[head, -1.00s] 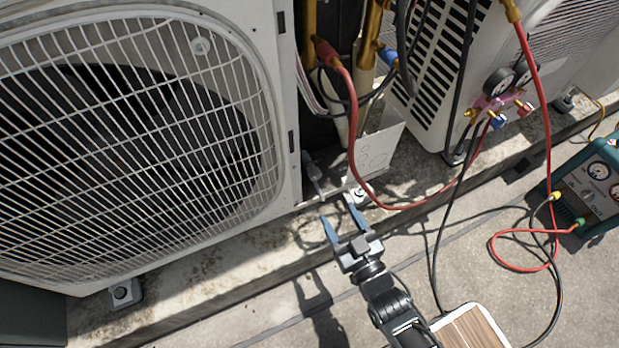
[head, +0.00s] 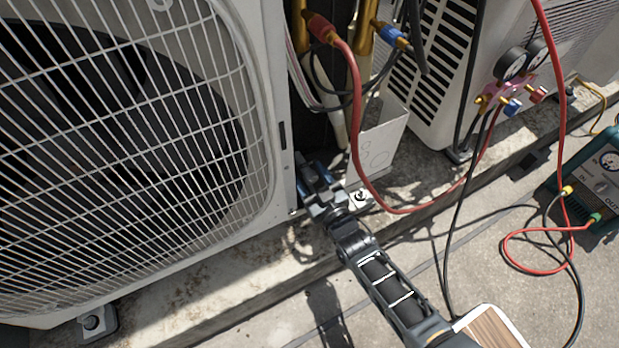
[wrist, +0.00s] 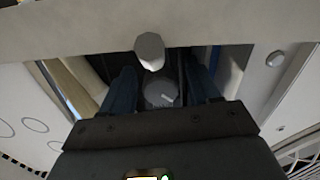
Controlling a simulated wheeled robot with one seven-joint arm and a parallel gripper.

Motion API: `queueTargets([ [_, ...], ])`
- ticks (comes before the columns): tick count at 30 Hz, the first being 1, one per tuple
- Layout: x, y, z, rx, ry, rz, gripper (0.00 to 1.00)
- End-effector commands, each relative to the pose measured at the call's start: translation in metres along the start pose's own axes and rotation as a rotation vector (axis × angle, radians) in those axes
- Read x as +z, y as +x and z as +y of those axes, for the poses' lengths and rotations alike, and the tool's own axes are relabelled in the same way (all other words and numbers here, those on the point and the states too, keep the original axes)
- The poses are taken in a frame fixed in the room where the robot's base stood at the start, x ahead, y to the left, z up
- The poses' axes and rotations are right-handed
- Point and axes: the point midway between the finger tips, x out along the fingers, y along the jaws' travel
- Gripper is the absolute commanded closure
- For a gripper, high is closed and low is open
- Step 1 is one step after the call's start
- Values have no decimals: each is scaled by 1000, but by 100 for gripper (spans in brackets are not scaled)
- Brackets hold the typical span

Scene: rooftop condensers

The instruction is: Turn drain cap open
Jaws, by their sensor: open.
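A dark grey round cap (wrist: 162,95) with a light line across its face shows in the wrist view, at the lower side of the unit. I take it for the drain cap. My gripper (wrist: 161,82) is open, with one blue finger on each side of the cap. I cannot tell whether the fingers touch it. A pale grey rounded stub (wrist: 150,52) stands just beyond the cap. In the head view my gripper (head: 318,178) is at the lower right corner of the large condenser (head: 262,120) and hides the cap.
A red hose (head: 358,150) hangs just right of my gripper, in front of a white panel (head: 382,145). A second condenser (head: 440,80) with a gauge manifold (head: 500,97) stands to the right. A teal machine (head: 600,190) is at the far right. Black hoses cross the ground.

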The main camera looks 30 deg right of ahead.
Motion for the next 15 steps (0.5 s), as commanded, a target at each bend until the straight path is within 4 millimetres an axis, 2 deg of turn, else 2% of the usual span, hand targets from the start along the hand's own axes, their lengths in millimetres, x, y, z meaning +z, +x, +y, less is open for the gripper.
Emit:
queueTargets([
  [10, 0, 5, 0, 0, 0, -2, 39],
  [15, 0, 5, 0, 0, 0, -1, 54],
])
